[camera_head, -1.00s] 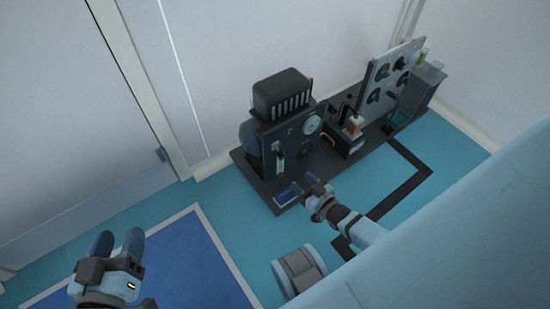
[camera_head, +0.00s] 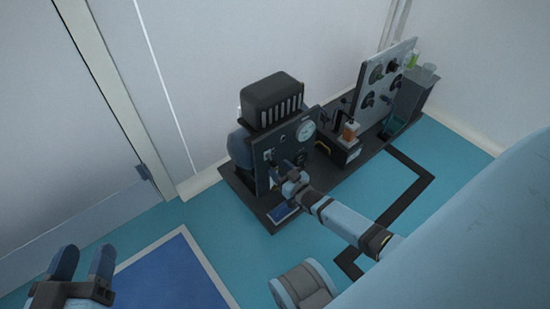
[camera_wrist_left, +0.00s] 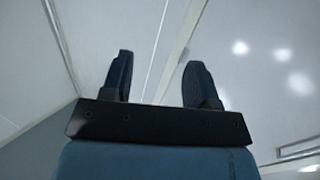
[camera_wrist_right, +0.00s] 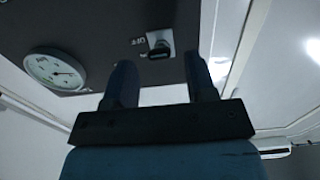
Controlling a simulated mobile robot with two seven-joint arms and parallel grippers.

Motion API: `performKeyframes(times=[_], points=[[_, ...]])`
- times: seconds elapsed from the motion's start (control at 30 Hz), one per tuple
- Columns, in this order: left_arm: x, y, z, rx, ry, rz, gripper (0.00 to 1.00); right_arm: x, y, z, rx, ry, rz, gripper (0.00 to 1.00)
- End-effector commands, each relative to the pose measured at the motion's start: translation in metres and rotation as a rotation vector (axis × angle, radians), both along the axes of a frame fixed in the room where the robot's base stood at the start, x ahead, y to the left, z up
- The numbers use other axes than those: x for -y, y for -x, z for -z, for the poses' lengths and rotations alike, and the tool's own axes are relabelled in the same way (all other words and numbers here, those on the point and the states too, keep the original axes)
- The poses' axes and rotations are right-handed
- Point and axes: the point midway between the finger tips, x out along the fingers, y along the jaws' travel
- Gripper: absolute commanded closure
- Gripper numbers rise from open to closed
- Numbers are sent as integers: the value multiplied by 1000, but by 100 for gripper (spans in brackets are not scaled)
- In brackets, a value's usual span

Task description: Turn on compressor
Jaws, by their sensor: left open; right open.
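The compressor (camera_head: 272,100) stands on a dark base against the wall, with a dark front panel and a round gauge (camera_head: 305,131). In the right wrist view the gauge (camera_wrist_right: 55,70) is at the left of the panel (camera_wrist_right: 100,22), and a small dark switch (camera_wrist_right: 159,50) with a pale label sits between and beyond my fingertips. My right gripper (camera_head: 285,167) is open and empty, close in front of the panel's lower part; whether it touches is unclear. My left gripper (camera_head: 85,262) is open and empty at the lower left, far from the compressor.
A black box with an orange-capped bottle (camera_head: 350,131) stands right of the compressor. Behind it is an upright panel with several dark round parts (camera_head: 376,73). A blue mat (camera_head: 170,275) covers floor at left.

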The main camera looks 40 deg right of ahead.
Motion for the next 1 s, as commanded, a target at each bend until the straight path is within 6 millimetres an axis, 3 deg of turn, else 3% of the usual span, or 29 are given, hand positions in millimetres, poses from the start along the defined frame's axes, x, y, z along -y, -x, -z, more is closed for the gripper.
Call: performKeyframes(times=[0.2,0.57,0.8,1.0], points=[[-3,-5,1,61,-38,-3,46,-2,-25,2,0,0,1,49],[-4,-7,-4,84,-44,-2,46,-2,-30,0,-1,0,0,49],[-4,-7,-3,80,-44,-3,46,-2,-30,0,-1,0,0,98],[-4,-6,-6,72,-41,-2,46,-2,-30,-2,-9,1,0,98]])
